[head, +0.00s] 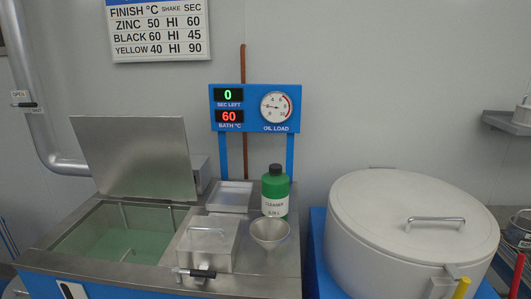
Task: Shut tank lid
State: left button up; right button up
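The tank lid (135,157) is a plain steel plate. It stands raised and tilted back at the rear of the open tank. The tank (60,262) is a steel basin with greenish liquid (115,235) inside, and a thin metal piece shows in the liquid. Neither of my grippers is in the head view, and nothing touches the lid.
Right of the opening are a steel box with a handle (207,240), a black-gripped lever (195,273), a funnel (270,233) and a green cleaner bottle (275,190). A blue display panel (255,108) rises behind. A large white lidded drum (410,225) stands right.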

aim_at(148, 157)
jog(key=i+u, duration=0.25)
jog(key=u, duration=0.2)
jog(key=i+u, duration=0.25)
jog(key=u, duration=0.25)
